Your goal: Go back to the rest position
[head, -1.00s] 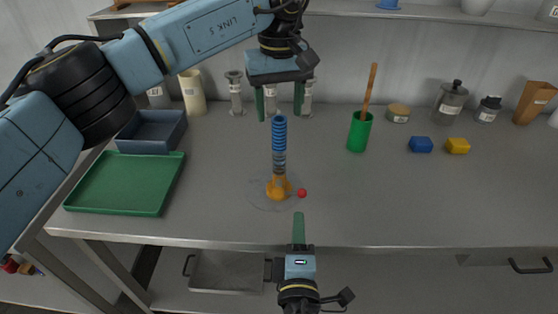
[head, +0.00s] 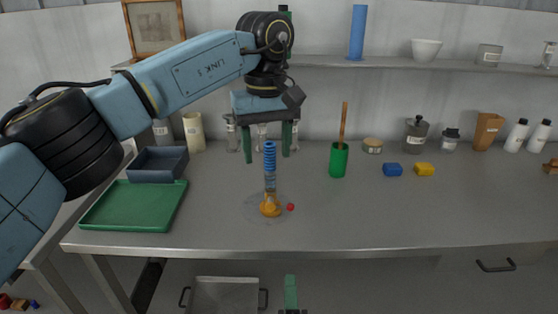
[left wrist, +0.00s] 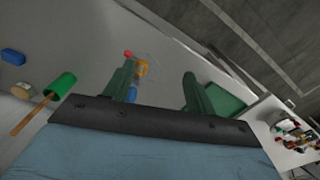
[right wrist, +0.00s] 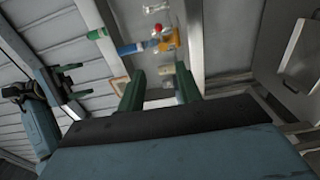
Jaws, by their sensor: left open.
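An upright column with a blue ribbed top (head: 269,158), a clear middle and an orange foot (head: 270,208) stands on the table. A small red ball (head: 291,207) lies beside the foot. My left gripper (head: 267,150) is open, with its fingers on either side of the column's top in the head view. I cannot tell the depth gap; nothing shows gripped in the left wrist view (left wrist: 158,82). My right gripper shows as a finger at the head view's bottom edge; in the right wrist view (right wrist: 158,80) its fingers are apart and empty.
A green tray (head: 130,208) and a dark bin (head: 158,164) are at the table's left. A green cup (head: 339,160) with a stick, blue (head: 393,170) and yellow (head: 425,170) blocks stand right of the column. The table's right front is clear.

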